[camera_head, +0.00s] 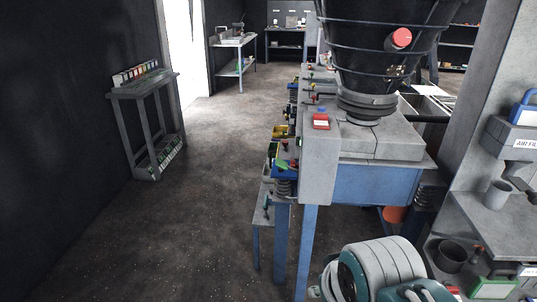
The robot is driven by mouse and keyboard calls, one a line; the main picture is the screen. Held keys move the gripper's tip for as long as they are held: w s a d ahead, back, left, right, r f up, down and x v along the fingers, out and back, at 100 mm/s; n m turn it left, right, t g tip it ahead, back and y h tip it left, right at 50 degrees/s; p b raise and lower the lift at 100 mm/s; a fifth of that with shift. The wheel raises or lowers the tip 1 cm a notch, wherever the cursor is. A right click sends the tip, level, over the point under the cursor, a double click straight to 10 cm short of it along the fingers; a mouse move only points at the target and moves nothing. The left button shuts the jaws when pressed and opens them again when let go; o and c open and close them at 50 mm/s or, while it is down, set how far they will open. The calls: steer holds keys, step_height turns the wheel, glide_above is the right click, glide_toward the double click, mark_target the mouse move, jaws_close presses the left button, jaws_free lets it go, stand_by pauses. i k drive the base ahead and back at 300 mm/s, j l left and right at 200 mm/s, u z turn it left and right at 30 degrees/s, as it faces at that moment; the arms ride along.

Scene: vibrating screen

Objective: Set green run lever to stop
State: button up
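The vibrating screen machine (360,180) stands right of centre, with a grey top and blue frame. Several small coloured parts line its left side. A small green part (282,164) sits on a blue bracket there and may be the green run lever. It is too small for me to tell its setting or read any label. My teal and grey arm (385,268) shows at the bottom right, in front of the machine. My gripper is not in view, and nothing is seen touching the green part.
A dark hopper (378,72) rises above the machine. A narrow stand (143,92) is by the left wall. A cluttered grey shelf (500,222) is at the right. The floor left of the machine is clear.

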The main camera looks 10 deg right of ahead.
mark_target(280, 162)
steer(key=i+l+u, duration=0.2)
steer(key=i+l, duration=0.15)
steer(key=i, duration=0.2)
steer(key=i+l+u, duration=0.25)
steer(key=i+l, duration=0.15)
steer(key=i, duration=0.15)
